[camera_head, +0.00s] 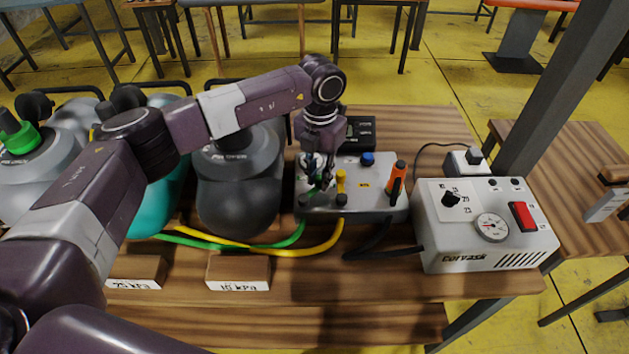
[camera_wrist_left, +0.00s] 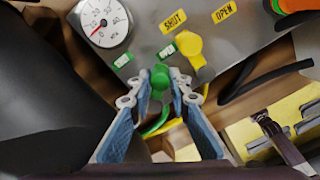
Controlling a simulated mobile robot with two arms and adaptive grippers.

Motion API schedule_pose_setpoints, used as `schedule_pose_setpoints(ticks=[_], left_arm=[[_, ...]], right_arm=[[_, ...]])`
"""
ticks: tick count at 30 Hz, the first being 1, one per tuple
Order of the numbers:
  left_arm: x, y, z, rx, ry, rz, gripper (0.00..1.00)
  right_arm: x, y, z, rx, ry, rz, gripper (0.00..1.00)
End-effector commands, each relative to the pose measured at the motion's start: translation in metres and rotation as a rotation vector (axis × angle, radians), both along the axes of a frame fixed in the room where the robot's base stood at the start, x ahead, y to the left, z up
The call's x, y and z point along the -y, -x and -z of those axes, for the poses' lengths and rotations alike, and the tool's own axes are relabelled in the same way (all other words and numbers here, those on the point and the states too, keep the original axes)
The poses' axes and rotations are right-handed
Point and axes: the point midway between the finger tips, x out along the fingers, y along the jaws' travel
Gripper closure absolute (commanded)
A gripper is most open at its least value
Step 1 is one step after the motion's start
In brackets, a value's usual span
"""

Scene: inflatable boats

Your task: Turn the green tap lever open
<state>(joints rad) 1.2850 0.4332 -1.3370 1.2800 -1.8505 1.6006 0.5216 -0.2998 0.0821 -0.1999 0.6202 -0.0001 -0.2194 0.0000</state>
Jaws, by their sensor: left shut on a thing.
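The green tap lever (camera_wrist_left: 160,82) shows in the left wrist view between the blue-padded fingers of my left gripper (camera_wrist_left: 162,88), which is shut on it. In the head view my left gripper (camera_head: 318,180) is over the left end of the grey valve box (camera_head: 372,205) and hides most of the green tap. A green hose (camera_wrist_left: 158,122) runs below the lever. My right gripper is not in view.
The yellow tap (camera_wrist_left: 190,48) stands close to the right of the green one in the left wrist view. An orange-handled lever (camera_head: 397,178) is farther right. A white Corvask unit (camera_head: 465,256) and wooden blocks (camera_head: 238,270) are on the table. A gauge (camera_wrist_left: 104,22) is near the gripper.

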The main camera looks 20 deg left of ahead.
Motion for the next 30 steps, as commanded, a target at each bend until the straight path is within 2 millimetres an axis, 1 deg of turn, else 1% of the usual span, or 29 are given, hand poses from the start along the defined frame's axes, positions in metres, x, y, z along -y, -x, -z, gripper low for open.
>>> schedule_pose_setpoints(ticks=[1,3,13,19,30], left_arm=[[0.002,0.000,0.002,0.005,0.001,0.037,1.00],[0.004,0.001,0.002,0.004,0.001,0.085,1.00],[0.010,0.006,0.000,0.004,0.001,0.233,1.00],[0.011,0.007,-0.001,0.003,0.002,0.264,1.00],[0.011,0.008,-0.002,0.002,0.002,0.269,1.00]], right_arm=[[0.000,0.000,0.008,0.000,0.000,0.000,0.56],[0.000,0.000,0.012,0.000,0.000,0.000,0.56],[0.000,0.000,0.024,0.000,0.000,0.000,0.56],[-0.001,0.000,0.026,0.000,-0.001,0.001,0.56],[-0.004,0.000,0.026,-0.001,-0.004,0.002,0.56]])
